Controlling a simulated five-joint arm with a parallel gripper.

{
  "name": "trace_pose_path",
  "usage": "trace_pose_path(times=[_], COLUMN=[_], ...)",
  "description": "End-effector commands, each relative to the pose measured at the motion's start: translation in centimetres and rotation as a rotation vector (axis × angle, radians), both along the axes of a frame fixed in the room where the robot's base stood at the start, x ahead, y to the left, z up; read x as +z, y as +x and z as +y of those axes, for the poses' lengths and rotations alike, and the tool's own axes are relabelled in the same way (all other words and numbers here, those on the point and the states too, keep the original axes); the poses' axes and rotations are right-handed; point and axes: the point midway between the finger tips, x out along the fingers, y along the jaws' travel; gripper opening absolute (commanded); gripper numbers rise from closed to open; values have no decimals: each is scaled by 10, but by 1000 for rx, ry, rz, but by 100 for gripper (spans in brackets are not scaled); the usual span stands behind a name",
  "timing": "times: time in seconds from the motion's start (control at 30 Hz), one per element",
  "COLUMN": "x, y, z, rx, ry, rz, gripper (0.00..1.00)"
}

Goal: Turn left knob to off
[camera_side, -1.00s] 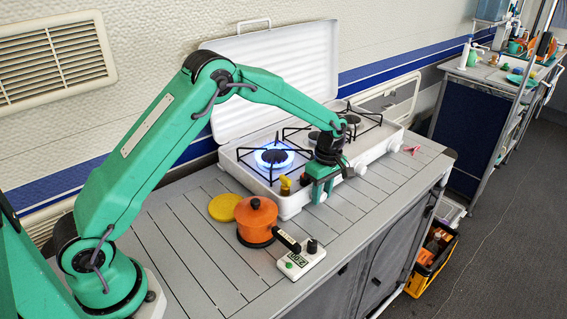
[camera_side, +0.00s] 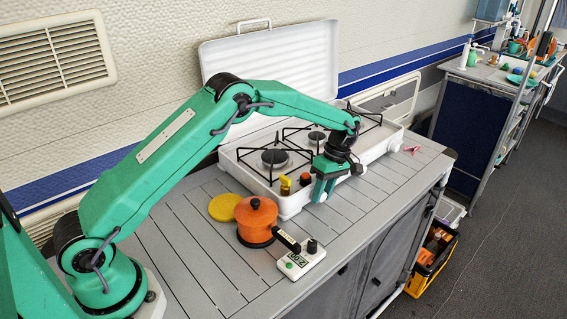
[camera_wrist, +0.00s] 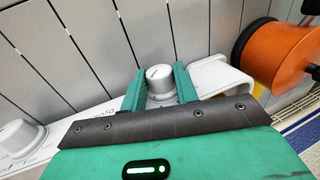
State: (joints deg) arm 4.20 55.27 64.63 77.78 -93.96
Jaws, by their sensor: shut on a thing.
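The white stove (camera_side: 292,203) stands on the slatted counter with its lid raised. The left burner (camera_side: 275,158) shows no flame. My gripper (camera_side: 318,195) is at the stove's front left, shut on the white left knob (camera_wrist: 160,78). In the wrist view, my two green fingers (camera_wrist: 160,88) stand on either side of this knob. It has a pale mark on its face. A second white knob (camera_wrist: 17,138) shows at the left of the wrist view. My fingers mostly hide the left knob in the side view.
An orange pot (camera_side: 256,220) with a dark handle stands left of my gripper, by a yellow disc (camera_side: 224,207). A small white device (camera_side: 299,263) lies in front. Small yellow (camera_side: 285,186) and orange-red (camera_side: 305,180) items stand close beside my gripper. The counter's front right is clear.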

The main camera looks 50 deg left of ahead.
Motion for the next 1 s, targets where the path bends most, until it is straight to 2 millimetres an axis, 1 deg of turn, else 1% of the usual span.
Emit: trace_pose_path(times=[0.23,0.73,1.0], x=[0,-1,0], y=[1,4,4], z=[1,2,2], rx=[2,-2,-2], ry=[1,11,12], rz=[14,181,203], gripper=[13,13,13])
